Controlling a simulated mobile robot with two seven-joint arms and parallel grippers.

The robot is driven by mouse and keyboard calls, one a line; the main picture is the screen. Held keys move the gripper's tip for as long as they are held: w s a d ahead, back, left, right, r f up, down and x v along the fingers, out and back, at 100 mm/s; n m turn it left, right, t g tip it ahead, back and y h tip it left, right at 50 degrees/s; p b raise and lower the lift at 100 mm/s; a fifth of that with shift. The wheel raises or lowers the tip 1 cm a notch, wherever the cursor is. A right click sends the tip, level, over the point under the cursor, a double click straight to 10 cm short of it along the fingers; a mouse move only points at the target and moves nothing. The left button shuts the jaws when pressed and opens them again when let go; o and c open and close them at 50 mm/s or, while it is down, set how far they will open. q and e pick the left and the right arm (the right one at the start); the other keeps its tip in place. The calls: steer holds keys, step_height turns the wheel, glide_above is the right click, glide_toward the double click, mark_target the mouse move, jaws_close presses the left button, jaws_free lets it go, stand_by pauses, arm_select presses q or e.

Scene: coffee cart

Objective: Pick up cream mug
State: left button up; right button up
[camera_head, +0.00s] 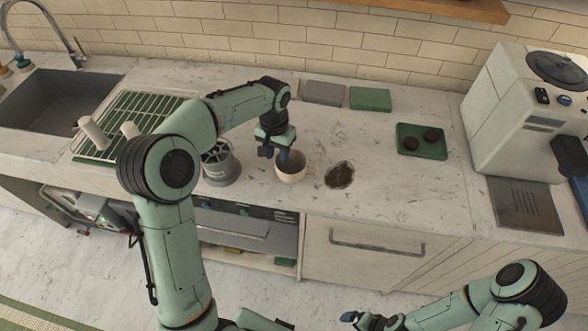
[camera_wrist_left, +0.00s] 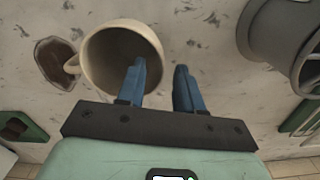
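The cream mug (camera_head: 291,173) stands upright on the counter near its front edge. In the left wrist view the mug (camera_wrist_left: 96,56) shows its open mouth, with its handle pointing left. My left gripper (camera_head: 284,157) is open at the mug. In the left wrist view its blue fingers (camera_wrist_left: 164,80) straddle the mug's right wall, one finger over the mouth and one outside. Whether they touch the wall, I cannot tell. My right gripper (camera_head: 354,317) is low, in front of the cabinets, far from the mug; its fingers are too small to read.
A grey cylindrical device (camera_head: 220,165) stands just left of the mug, and a dark brown spill (camera_head: 339,175) lies just right. A green tray (camera_head: 421,142) with dark round items and a coffee machine (camera_head: 528,95) are further right. A dish rack (camera_head: 130,122) and sink are left.

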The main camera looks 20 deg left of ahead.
arm_select(q)
step_height(320, 180, down, 2)
steer(key=shift+c, duration=0.4)
jaws_close()
